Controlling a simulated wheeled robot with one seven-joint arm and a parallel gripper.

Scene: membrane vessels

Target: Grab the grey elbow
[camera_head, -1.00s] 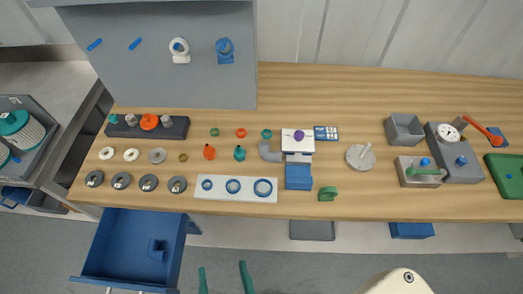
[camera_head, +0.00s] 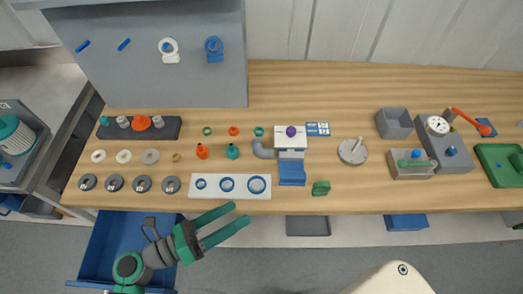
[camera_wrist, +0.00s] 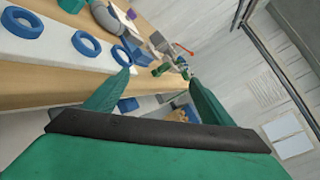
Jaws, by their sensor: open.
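The grey elbow (camera_head: 263,150) is a short bent pipe on the wooden table, at the left side of a white block with a purple knob. In the wrist view the elbow (camera_wrist: 106,18) shows at the top, partly cut off by the frame edge. My gripper (camera_head: 242,214) has green fingers, open and empty, in front of the table's front edge, below and left of the elbow in the head view. The gripper's fingers (camera_wrist: 160,78) also show in the wrist view, apart, with nothing between them.
A white plate with blue rings (camera_head: 243,187) lies between my gripper and the elbow. The white block (camera_head: 290,143) and a blue block (camera_head: 292,174) stand right of the elbow. Orange (camera_head: 202,151) and teal (camera_head: 233,152) fittings stand left. An open blue drawer (camera_head: 95,240) is under my arm.

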